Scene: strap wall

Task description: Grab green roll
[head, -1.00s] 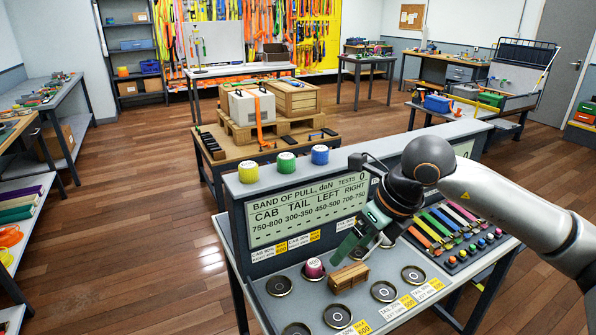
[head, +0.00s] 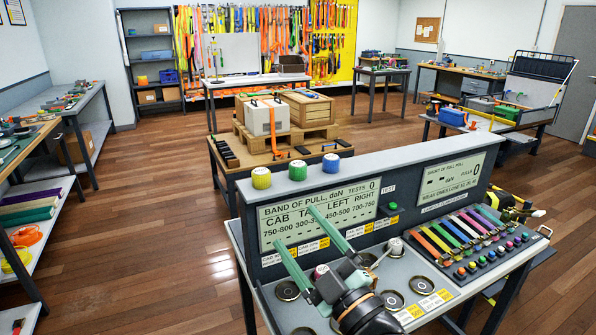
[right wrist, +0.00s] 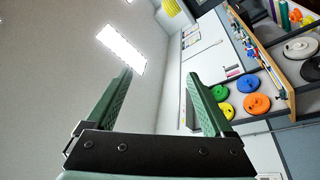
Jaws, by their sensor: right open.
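The green roll (head: 297,170) stands upright on the top ledge of the grey console (head: 245,205), between a yellow roll (head: 261,178) and a blue roll (head: 331,163). My right gripper (head: 295,226) is in front of the console's display, below and in front of the green roll and apart from it. Its two long green fingers are spread wide with nothing between them. In the right wrist view the open fingers (right wrist: 160,95) point at the wall and ceiling; no green roll shows between them. My left gripper is not in view.
A pinkish roll (head: 321,271) sits on the console deck, partly hidden by my right gripper. Dark round dishes (head: 287,290) lie around it. A rack of coloured strips (head: 460,240) is to the right. Behind the console, a low table carries a pallet with boxes (head: 263,115).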

